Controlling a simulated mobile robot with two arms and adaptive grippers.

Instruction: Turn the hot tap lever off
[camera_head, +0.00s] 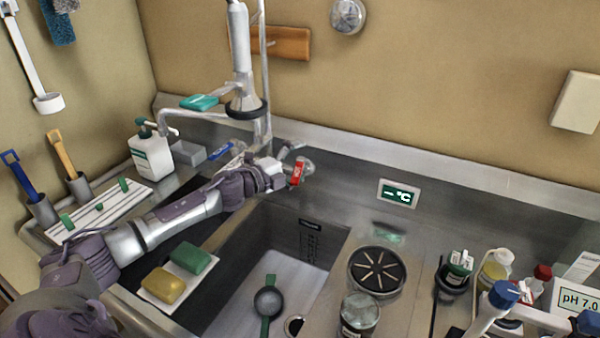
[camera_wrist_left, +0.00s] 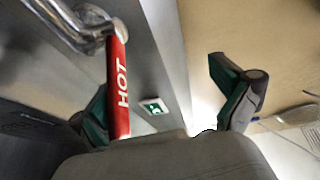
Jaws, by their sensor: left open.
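The hot tap lever (camera_head: 298,172) is red and sits on the metal tap at the back of the sink. In the left wrist view the red lever (camera_wrist_left: 118,85) shows "HOT" in white letters and joins a chrome tap body at its top end. My left gripper (camera_head: 281,174) is at the lever, its fingertips partly hidden in the head view. In the wrist view the left gripper (camera_wrist_left: 168,105) is open, with the lever close beside the left finger. Whether they touch I cannot tell. My right gripper is not in view.
A blue lever (camera_head: 220,151) lies left of the hot lever. The tall spray tap (camera_head: 243,85) stands behind my arm. The sink basin (camera_head: 270,270) is below. A soap bottle (camera_head: 152,155) stands left.

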